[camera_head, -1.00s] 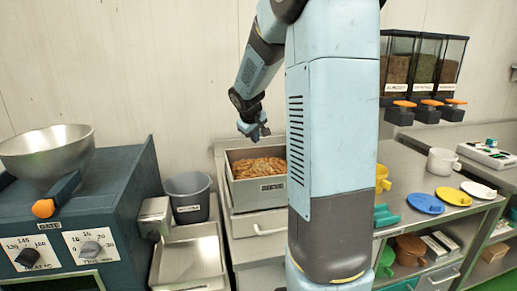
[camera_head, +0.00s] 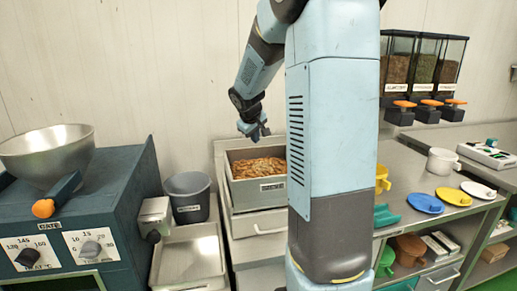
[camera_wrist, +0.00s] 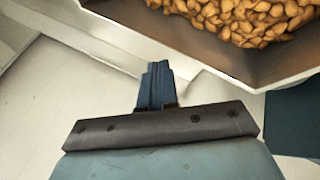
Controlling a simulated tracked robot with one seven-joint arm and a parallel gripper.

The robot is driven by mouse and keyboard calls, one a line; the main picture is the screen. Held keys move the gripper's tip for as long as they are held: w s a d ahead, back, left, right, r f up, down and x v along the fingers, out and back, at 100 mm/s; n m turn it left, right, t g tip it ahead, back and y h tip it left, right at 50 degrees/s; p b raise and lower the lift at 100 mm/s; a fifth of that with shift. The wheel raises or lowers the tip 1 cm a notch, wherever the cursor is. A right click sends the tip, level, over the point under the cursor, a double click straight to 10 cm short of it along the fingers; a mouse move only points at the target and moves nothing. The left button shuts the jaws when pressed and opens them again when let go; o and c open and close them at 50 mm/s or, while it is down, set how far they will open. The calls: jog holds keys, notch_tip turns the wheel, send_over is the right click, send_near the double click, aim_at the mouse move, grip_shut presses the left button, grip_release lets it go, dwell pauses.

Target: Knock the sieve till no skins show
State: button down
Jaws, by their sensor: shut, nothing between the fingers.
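The grey box-shaped container (camera_head: 259,191) on the counter left of my arm is the likeliest sieve; its front label is too small to read. Inside lies a heap of brown, almond-like pieces (camera_head: 258,168). In the wrist view the pieces (camera_wrist: 243,17) look tan and smooth; I cannot tell loose skins from nuts, and no mesh shows.
A metal kettle bowl (camera_head: 45,155) sits on a dark blue machine at left. A grey bucket (camera_head: 188,198) and a shallow metal tray (camera_head: 190,257) stand between it and the container. Dispensers (camera_head: 425,62), coloured lids (camera_head: 424,203) and a white mug (camera_head: 442,161) are at right.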

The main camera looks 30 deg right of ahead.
aim_at(257, 148)
jog(key=shift+f, duration=0.35)
jog(key=shift+f, duration=0.2)
dwell(0.6)
jog(key=shift+s+f, duration=0.55)
jog(key=shift+f, duration=0.35)
dwell(1.1)
jog(key=shift+w+r, duration=0.1)
jog(key=shift+r, duration=0.05)
jog(key=shift+w+r, duration=0.2)
jog(key=shift+r, duration=0.3)
